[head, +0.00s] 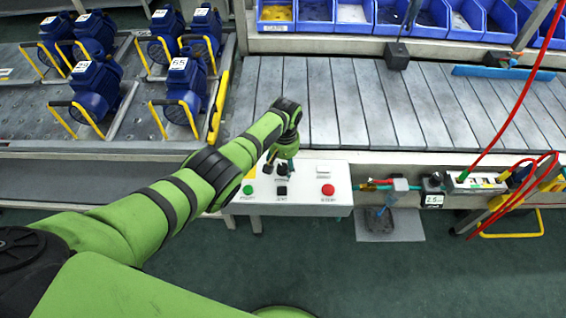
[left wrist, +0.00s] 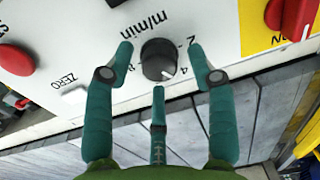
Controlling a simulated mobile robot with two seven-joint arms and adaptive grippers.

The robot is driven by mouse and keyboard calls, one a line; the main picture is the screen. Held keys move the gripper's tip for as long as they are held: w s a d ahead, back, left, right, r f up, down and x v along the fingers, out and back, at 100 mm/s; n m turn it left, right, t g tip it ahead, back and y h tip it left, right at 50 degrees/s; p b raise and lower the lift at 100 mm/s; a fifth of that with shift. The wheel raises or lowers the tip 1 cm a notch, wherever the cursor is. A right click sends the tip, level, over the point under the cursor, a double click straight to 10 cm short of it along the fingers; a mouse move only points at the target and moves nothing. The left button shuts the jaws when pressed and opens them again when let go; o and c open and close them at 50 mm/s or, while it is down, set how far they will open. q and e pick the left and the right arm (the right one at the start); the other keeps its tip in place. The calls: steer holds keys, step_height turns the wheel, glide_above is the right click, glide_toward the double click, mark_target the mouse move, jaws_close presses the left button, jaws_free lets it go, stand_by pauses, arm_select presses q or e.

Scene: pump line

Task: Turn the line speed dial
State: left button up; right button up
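The line speed dial (left wrist: 158,58) is a round black knob with a white pointer mark. It sits on a white panel (left wrist: 130,30) marked "m/min", with numbers around it. My left gripper (left wrist: 160,62) is open, with its teal fingers spread around the dial. The side fingertips stand left and right of it with visible gaps, and the third finger is just below it. The head view shows my left gripper (head: 278,168) over the white control box (head: 310,172), hiding part of its top. My right gripper is not in view.
A green button (head: 248,190) and a red button (head: 328,190) flank the gripper on the box. A red switch (left wrist: 298,18) on yellow is near the dial. Behind lie the slatted conveyor (head: 340,100) and blue pumps (head: 97,85). A red hose (head: 512,110) hangs at right.

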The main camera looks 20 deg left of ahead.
mark_target(284, 166)
arm_select(q)
step_height(284, 166, up, 12)
steer(key=shift+d, duration=0.15)
stand_by(0.5)
stand_by(0.3)
